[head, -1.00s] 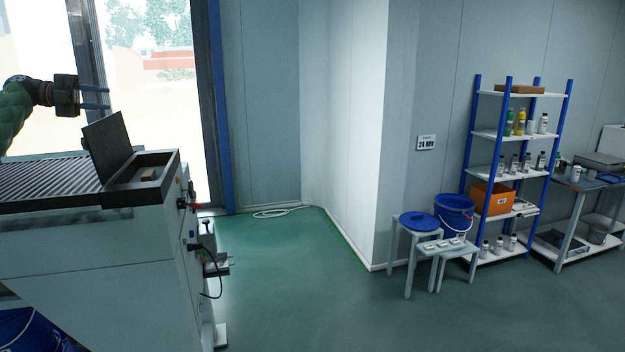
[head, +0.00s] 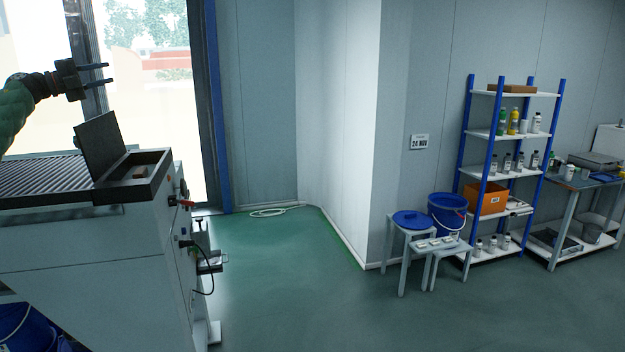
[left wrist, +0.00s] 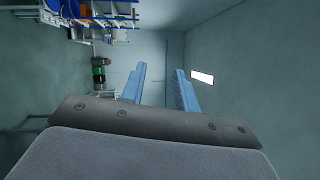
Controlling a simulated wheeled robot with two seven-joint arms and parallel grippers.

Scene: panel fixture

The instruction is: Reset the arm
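My left gripper (head: 106,74) is in the upper left of the head view, raised above the grey machine cabinet (head: 95,262). Its two dark fingers are apart with nothing between them. In the left wrist view its fingers (left wrist: 160,88) show bluish and spread, also empty, facing a wall across the room. My green left arm comes in from the left edge. My right gripper is in neither view.
The cabinet top has a ribbed surface (head: 40,180) and a compartment (head: 150,165) with its dark lid (head: 100,146) raised, below the gripper. A blue-post shelf (head: 503,172), stool (head: 411,222), bucket (head: 447,212) and table (head: 585,183) stand right. The middle floor (head: 300,290) is clear.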

